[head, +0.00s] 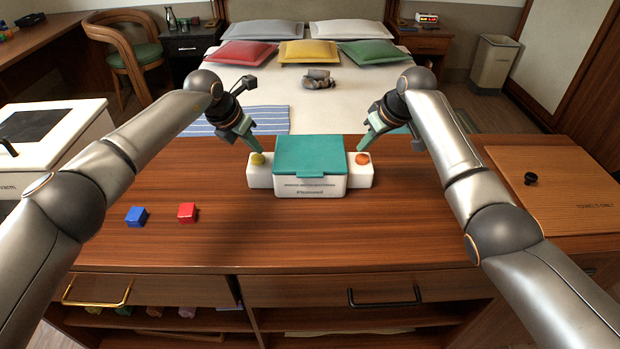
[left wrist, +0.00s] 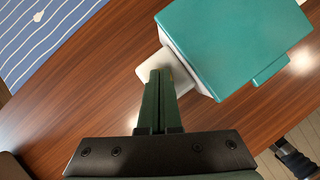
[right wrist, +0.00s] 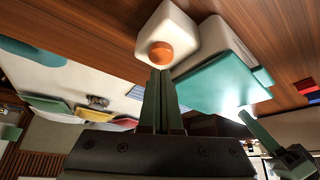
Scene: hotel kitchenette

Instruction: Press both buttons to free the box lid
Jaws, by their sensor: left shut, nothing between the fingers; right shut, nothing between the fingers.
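A white box (head: 311,188) with a teal lid (head: 311,156) stands on the wooden counter, and the lid lies shut. A yellow button (head: 257,159) sits on the white block at its left, and an orange button (head: 362,158) on the block at its right. My left gripper (head: 260,151) is shut and empty, its tips just above the yellow button; in the left wrist view the fingers mostly hide that button. My right gripper (head: 363,150) is shut and empty, its tips right by the orange button, which also shows in the right wrist view (right wrist: 161,55). Contact is unclear at both.
A blue cube (head: 136,216) and a red cube (head: 187,212) lie on the counter's left part. The counter in front of the box is clear. A bed is behind.

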